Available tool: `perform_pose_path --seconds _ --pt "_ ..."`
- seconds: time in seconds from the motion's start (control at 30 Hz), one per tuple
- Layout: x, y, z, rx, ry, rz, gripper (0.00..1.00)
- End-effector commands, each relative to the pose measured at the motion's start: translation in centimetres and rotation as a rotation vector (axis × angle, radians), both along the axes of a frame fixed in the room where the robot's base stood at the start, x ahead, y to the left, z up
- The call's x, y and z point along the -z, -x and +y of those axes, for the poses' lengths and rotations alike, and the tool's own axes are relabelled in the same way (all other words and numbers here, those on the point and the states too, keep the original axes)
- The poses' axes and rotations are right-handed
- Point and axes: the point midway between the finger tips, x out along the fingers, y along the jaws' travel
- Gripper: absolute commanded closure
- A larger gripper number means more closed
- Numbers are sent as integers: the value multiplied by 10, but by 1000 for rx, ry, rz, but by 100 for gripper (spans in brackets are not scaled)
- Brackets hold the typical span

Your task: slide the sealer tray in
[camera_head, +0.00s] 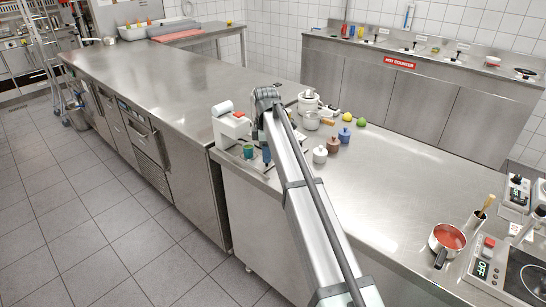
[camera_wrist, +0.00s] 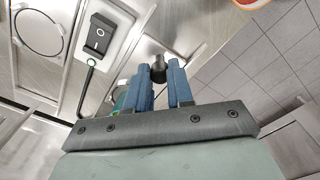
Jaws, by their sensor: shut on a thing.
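The sealer (camera_head: 230,125) is a white machine with a roll and a red part, at the near-left edge of the counter in the head view. My gripper (camera_head: 266,155) is beside it, low in front, partly hidden by my arm. In the wrist view, the two blue fingers of my gripper (camera_wrist: 159,75) are closed around a dark round knob (camera_wrist: 158,63). The knob seems to be the sealer tray's handle. The tray itself is mostly hidden, and I cannot tell how far out it is.
A green cup (camera_head: 247,151) stands by the sealer. A white jar (camera_head: 320,155), a brown jar (camera_head: 333,144) and a pot (camera_head: 312,121) stand to the right. The long counter (camera_head: 185,62) behind is mostly clear.

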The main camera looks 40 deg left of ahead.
Motion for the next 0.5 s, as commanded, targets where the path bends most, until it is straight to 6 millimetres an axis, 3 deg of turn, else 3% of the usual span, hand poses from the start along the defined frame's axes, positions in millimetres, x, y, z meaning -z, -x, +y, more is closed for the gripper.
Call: perform_pose_path --seconds 0.03,0.1,0.37,0.4,0.5 --pt "0 -2 12 -2 0 0 100" --pt "0 -1 18 -1 0 0 100" --pt "0 0 16 0 -1 -1 100" --pt "0 0 16 0 -1 -1 74" --pt "0 0 16 0 0 0 65"
